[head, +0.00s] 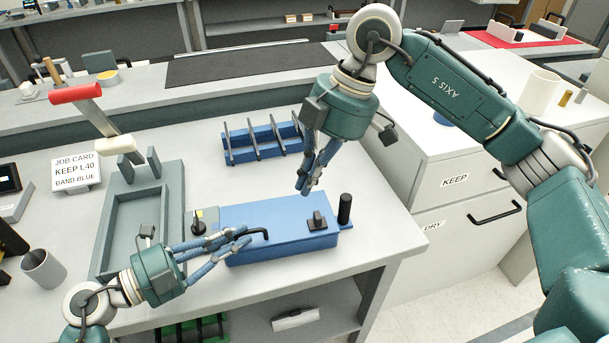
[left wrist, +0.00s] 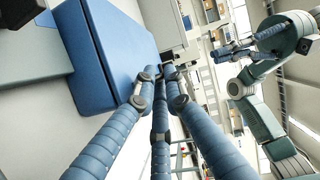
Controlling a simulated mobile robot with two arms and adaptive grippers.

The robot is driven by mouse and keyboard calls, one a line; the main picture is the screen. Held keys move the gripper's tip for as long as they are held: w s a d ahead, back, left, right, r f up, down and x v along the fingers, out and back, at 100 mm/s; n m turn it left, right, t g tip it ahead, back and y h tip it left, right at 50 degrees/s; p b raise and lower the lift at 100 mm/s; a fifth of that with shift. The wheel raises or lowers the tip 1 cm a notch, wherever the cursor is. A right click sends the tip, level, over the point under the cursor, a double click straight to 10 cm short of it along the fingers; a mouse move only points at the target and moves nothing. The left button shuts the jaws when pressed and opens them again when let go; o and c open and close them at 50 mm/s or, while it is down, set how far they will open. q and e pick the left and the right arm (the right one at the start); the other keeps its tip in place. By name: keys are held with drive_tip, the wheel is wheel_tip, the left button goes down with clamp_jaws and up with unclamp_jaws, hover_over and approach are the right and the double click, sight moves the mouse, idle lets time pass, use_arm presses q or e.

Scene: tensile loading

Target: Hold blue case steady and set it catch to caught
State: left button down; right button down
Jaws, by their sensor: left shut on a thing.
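The blue case (head: 275,215) lies closed on the bench, and its flat blue side also shows in the left wrist view (left wrist: 112,50). A small black catch (head: 317,221) sits on its lid near the right end. My left gripper (head: 246,236) is at the front of the case, shut on its black handle (head: 262,231), whose end shows beyond the fingertips. In the left wrist view the fingers close together by the case edge and hide most of the handle. My right gripper (head: 310,188) hangs above the right part of the case, apart from it, pointing down. Its finger gap is unclear.
A black upright post (head: 345,209) stands at the case's right end, and a black knob (head: 198,226) at its left. A blue rack (head: 262,143) is behind. A grey fixture (head: 174,200) with a red-handled lever (head: 76,94) stands left.

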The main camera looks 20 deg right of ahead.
use_arm(q)
drive_tip(key=c, duration=1.7)
unclamp_jaws()
drive_tip(key=shift+c, duration=0.2)
